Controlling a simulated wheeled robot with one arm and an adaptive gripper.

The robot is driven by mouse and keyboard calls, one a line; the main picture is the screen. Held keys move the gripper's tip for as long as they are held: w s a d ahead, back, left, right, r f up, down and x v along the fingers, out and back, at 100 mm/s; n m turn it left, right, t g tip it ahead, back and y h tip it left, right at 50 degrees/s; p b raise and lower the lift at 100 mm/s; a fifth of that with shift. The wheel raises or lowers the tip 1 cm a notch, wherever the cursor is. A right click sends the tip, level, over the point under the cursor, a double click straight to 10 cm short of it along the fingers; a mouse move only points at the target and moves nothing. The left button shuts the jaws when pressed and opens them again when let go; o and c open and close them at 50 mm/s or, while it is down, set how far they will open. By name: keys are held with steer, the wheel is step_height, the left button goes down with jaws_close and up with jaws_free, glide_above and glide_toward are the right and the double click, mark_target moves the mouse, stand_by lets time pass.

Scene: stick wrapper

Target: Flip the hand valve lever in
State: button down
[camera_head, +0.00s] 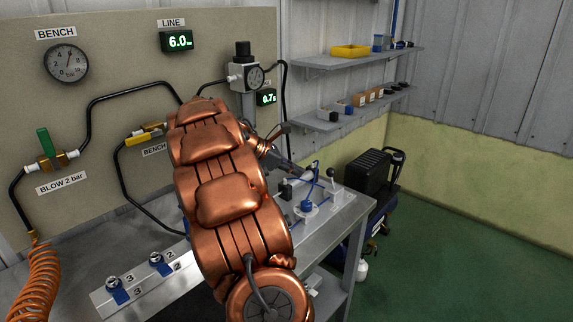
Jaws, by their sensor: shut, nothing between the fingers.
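A small hand valve with an upright lever (332,176) tipped by a dark knob stands near the right end of the metal bench. I cannot tell from this view which way the lever is set. My copper arm crosses the middle of the picture and hides part of the bench. My gripper (293,168) shows only in part, as dark links past the arm's right side, just left of the lever. It is shut and empty. I cannot tell whether it touches the valve.
Blue tubing and a small blue-based fitting (307,205) sit near the lever. Numbered fittings (157,260) line the bench's left front. A panel (110,60) with a gauge, a green-handled valve (46,145) and hoses stands behind. Green floor is open at right.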

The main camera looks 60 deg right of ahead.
mark_target(332, 177)
steer(key=s+d+f, duration=0.1)
steer(key=s+d, duration=0.3)
steer(key=d, duration=0.1)
steer(key=shift+s+f+p, duration=0.4)
steer(key=shift+r+p, duration=0.15)
steer(key=shift+p, duration=0.15)
